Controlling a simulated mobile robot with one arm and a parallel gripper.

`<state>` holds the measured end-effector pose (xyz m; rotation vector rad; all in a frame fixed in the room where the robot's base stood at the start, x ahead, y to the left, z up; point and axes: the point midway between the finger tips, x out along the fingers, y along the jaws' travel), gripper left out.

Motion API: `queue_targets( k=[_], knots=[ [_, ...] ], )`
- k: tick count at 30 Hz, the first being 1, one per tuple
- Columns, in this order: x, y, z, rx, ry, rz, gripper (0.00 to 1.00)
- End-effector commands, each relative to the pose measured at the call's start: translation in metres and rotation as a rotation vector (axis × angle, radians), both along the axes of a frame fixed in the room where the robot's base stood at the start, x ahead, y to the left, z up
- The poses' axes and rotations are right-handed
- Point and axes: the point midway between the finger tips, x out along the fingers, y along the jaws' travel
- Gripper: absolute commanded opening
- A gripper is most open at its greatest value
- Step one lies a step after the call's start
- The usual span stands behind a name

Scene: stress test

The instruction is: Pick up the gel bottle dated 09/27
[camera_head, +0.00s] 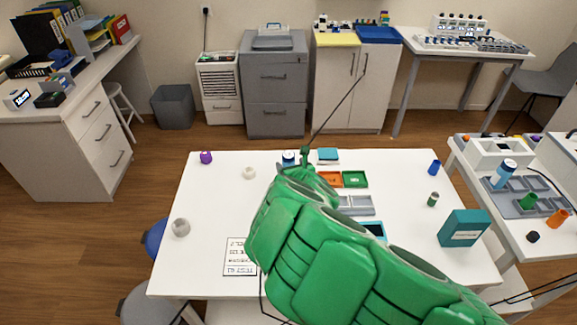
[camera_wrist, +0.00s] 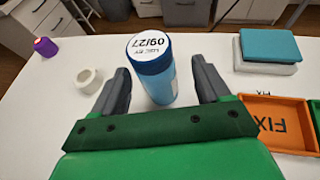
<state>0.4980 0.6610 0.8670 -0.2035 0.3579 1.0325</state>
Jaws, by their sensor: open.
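The gel bottle (camera_wrist: 156,81) is a blue cylinder with a white top label that reads "USE BY 09/27", seen upside down in the wrist view. It stands upright on the white table, and its top also shows in the head view (camera_head: 288,158). My gripper (camera_wrist: 163,75) is open, with one dark finger on each side of the bottle. Gaps show between the fingers and the bottle. In the head view my green arm reaches over the table and hides part of it, and the gripper's fingers are hard to make out.
An orange tray marked "FIX" (camera_wrist: 275,122) lies right of my gripper, with a teal-topped block (camera_wrist: 268,48) behind it. A white ring (camera_wrist: 89,80) and a purple item (camera_wrist: 46,46) stand to the left. The white table (camera_head: 205,200) has free room at its left.

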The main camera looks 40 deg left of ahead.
Motion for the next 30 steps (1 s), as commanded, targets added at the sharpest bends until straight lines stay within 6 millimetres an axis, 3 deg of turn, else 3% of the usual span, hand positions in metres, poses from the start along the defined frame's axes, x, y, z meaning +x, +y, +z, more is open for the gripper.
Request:
queue_targets(
  k=[15,26,30],
  knots=[
    [0.014,0.034,-0.017,0.002,0.002,0.0,0.76],
    [0.016,0.036,-0.018,0.001,-0.001,-0.001,0.76],
    [0.016,0.036,-0.018,0.0,0.0,-0.001,0.59]
  ],
)
